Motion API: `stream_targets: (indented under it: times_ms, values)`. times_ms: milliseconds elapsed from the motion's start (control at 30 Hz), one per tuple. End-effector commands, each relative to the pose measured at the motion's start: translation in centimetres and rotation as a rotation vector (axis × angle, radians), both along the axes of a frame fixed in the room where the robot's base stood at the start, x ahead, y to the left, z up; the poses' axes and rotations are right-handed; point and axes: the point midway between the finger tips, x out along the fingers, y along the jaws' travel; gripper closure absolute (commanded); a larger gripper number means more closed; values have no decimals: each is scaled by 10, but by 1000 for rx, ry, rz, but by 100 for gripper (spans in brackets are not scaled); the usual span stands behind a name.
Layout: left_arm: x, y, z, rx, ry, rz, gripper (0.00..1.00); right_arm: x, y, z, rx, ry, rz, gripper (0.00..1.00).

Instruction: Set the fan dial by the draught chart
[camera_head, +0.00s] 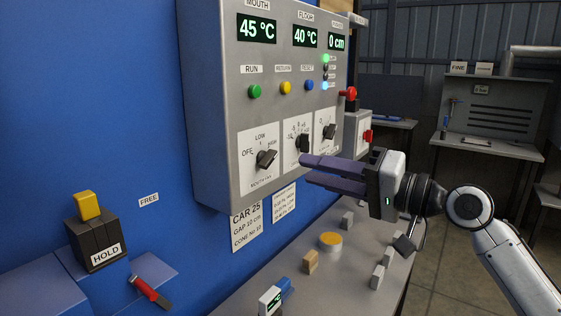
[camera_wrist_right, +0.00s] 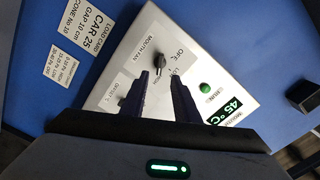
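The mouth fan dial (camera_head: 266,159) is a black knob at the lower left of the grey control panel (camera_head: 222,120), with OFF, LOW and HIGH marks. In the head view its knob slants up to the right; its exact setting is unclear. It also shows beyond my fingers in the right wrist view (camera_wrist_right: 161,64). The draught chart (camera_head: 284,203) is a small white card below the panel, also in the wrist view (camera_wrist_right: 68,63), with HIGH, LOW and OFF lines in small print. My right gripper (camera_head: 303,169) is open and empty, its purple fingers in front of the panel. My left gripper is out of view.
The panel has two more dials (camera_head: 303,142), RUN, RETURN and RESET buttons, and displays reading 45 °C, 40 °C and 0 cm. A CAR 25 card (camera_head: 246,226) hangs beside the chart. Small blocks (camera_head: 311,262) and a yellow-topped disc (camera_head: 330,241) stand on the bench below.

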Motion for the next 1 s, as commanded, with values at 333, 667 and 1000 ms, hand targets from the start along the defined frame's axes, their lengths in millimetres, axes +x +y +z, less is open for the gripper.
stream_targets:
  times_ms: [333, 667, 1000]
  values:
    - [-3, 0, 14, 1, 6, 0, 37, 37, 52, 2, -2, -1, 1, 72]
    - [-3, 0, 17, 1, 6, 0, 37, 49, 69, 0, -4, -4, -1, 72]
    - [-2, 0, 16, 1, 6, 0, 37, 49, 69, 0, -4, -4, -1, 97]
